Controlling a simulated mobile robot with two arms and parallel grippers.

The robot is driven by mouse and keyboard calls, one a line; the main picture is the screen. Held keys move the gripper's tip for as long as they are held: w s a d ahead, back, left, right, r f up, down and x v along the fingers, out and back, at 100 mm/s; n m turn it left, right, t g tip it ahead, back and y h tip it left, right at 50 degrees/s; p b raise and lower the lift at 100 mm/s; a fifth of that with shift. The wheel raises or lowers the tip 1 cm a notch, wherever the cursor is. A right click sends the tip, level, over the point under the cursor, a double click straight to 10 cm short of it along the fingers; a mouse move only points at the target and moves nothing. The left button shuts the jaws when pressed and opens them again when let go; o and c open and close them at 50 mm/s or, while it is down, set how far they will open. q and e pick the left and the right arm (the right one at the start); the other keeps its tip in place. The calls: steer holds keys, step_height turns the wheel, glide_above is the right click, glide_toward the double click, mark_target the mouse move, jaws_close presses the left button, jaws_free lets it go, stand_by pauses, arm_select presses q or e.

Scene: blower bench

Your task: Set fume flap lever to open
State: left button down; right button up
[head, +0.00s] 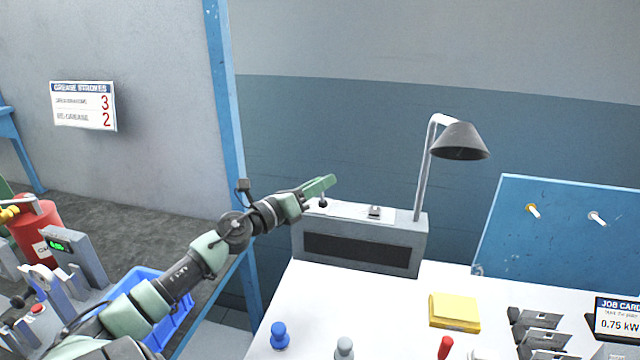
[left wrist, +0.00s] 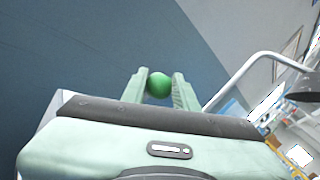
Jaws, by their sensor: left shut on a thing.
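The grey fume box (head: 420,245) with a dark front grille stands at the back left of the white bench. My left gripper (head: 322,185) is over the left end of its top. In the left wrist view, a round green knob (left wrist: 159,86) sits between the two fingers of my left gripper, which is shut on it. This looks like the end of the fume flap lever; a small dark piece (head: 323,203) shows just below the fingers in the head view. The lever's shaft and any position marks are mostly hidden. My right gripper is not in view.
A small switch (head: 375,211) is on the box top, near a lamp (head: 460,142) with a dark shade. A yellow block (head: 454,312), a blue knob-shaped piece (head: 279,336) and a job card (head: 618,318) are on the bench. A blue post (head: 222,100) stands left of the box.

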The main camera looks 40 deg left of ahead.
arm_select(q)
steer(key=shift+d+f, duration=0.1)
steer(key=shift+f, duration=0.1)
steer(key=c, duration=1.4)
jaws_free()
steer(key=o, duration=0.3)
steer(key=shift+s+r, duration=0.1)
steer(key=shift+s+a+f+b, duration=0.1)
steer(key=shift+s+f+b, duration=0.1)
steer(key=shift+s, duration=1.1)
steer(key=shift+s+a+f+b, duration=0.15)
steer(key=shift+s+b, duration=0.1)
steer(key=shift+s, duration=1)
steer(key=shift+s+a+f+b, duration=0.1)
steer(key=shift+s+b, duration=0.1)
steer(key=shift+s, duration=1.1)
steer(key=shift+r, duration=0.1)
